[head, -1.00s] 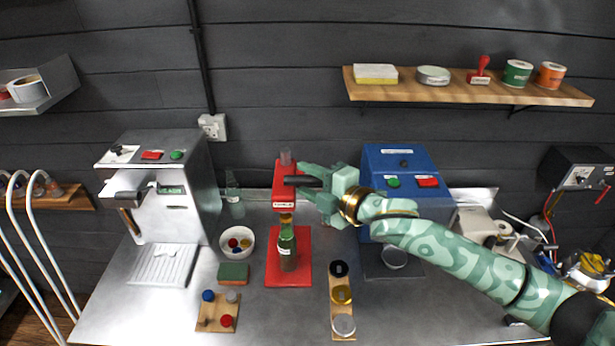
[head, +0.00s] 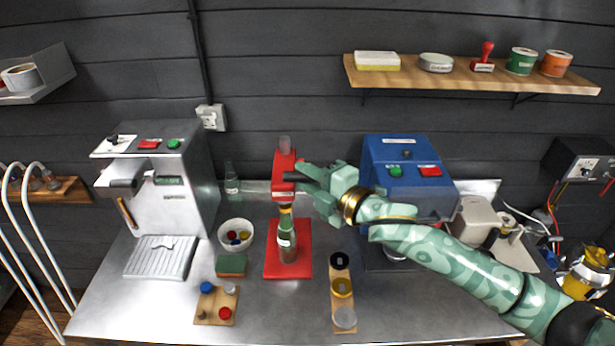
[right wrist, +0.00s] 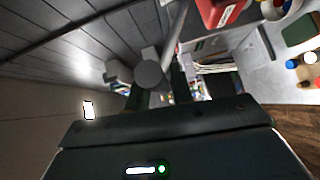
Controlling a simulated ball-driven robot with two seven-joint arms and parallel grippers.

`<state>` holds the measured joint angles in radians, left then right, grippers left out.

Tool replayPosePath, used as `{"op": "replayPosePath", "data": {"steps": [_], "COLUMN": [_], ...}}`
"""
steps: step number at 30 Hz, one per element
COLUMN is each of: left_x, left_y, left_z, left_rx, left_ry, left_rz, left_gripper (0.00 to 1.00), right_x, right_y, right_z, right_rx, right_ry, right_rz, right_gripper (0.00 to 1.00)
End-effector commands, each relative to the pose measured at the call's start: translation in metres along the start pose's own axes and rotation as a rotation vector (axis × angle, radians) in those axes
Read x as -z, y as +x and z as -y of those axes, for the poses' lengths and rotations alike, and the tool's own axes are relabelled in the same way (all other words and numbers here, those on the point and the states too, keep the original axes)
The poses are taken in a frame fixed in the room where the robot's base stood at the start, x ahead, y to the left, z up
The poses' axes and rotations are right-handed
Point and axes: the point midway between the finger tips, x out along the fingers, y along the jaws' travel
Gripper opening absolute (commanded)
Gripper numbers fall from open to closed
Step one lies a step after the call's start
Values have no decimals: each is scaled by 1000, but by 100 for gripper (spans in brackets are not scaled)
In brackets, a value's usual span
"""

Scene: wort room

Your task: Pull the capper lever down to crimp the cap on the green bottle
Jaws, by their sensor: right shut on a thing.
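The red capper (head: 284,188) stands on its red base plate (head: 304,262) in the middle of the bench. The green bottle (head: 287,243) stands upright on that plate, under the capper head. I cannot tell whether the cap touches the head. My right gripper (head: 302,178) reaches in from the right and is shut on the capper lever beside the red head. The fingers hide most of the lever. In the right wrist view a grey round end (right wrist: 149,74) shows between the dark fingers, and part of the red capper (right wrist: 222,10) is at the top. My left gripper is not in view.
A blue machine (head: 408,165) stands close behind and right of my right gripper. A silver machine (head: 160,195) is at the left. A bowl of caps (head: 236,246), a green sponge (head: 231,266) and a wooden strip with round pieces (head: 337,305) lie near the capper.

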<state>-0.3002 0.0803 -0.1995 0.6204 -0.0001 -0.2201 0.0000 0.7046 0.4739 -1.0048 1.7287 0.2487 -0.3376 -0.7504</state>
Motion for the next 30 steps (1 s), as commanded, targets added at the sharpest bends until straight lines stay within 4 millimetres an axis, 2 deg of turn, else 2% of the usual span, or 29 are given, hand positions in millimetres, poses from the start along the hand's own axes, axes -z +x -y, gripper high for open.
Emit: {"op": "replayPosePath", "data": {"steps": [1, 5, 12, 21, 27, 30], "left_x": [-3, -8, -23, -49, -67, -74], "left_y": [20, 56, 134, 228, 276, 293], "left_z": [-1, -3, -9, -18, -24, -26], "left_rx": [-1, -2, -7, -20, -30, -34], "left_ry": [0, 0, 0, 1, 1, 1], "left_rz": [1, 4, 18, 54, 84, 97], "left_gripper": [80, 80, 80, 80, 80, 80], "right_x": [2, 8, 14, 13, 9, 6], "right_y": [-2, -7, -14, -13, -9, -7], "right_z": [17, 43, 94, 151, 177, 186], "right_rx": [-23, -93, -240, -413, -506, -542], "right_ry": [-21, -91, -239, -411, -508, -545], "right_rz": [-2, -1, 0, 2, 2, 3], "right_gripper": [0, 0, 0, 0, 0, 0]}}
